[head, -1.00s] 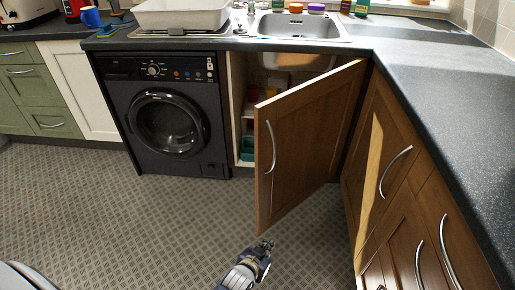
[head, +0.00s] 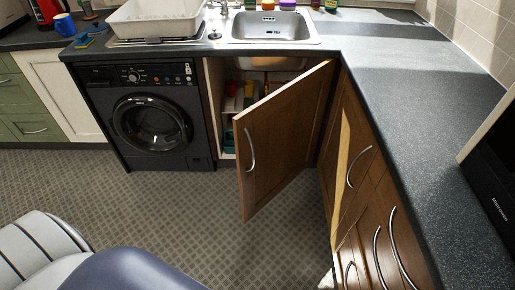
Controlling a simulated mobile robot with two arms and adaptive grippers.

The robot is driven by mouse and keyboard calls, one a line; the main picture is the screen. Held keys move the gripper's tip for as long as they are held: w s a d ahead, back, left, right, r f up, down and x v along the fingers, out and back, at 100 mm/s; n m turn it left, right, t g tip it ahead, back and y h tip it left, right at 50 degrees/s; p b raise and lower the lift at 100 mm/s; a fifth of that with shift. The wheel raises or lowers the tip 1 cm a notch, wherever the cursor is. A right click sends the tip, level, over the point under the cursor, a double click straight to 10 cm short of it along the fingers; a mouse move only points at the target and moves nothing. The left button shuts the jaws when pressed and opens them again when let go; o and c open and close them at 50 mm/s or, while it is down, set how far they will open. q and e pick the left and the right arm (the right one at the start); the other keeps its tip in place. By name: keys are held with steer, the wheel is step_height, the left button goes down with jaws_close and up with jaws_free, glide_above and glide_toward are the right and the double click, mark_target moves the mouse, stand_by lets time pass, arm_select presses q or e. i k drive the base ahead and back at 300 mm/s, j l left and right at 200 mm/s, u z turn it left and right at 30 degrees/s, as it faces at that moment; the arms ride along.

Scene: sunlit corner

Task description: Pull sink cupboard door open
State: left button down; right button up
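The sink cupboard door (head: 285,135) is brown wood and stands ajar at a wide angle under the sink. Its hinge side is at the right and its free edge points out into the room. A curved silver handle (head: 250,150) sits near the free edge, with nothing holding it. The cupboard's inside shows left of the door, with several small items on a shelf; the rest is hidden behind the door. Neither of my grippers is in view. Parts of my own body show at the bottom left.
The washing machine (head: 150,120) stands left of the cupboard. Brown cabinets with silver handles (head: 363,165) run along the right, close to the door's hinge side. The steel sink (head: 270,28) is above in the dark worktop (head: 400,90). The patterned floor (head: 190,205) before the door is clear.

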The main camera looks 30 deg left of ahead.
mark_target(276, 138)
steer(key=j+z, duration=0.45)
steer(key=i+j+z, duration=0.1)
steer(key=j+z, duration=0.65)
steer(key=z, duration=0.15)
steer(key=k+j+z, duration=0.15)
steer(key=j+z, duration=0.25)
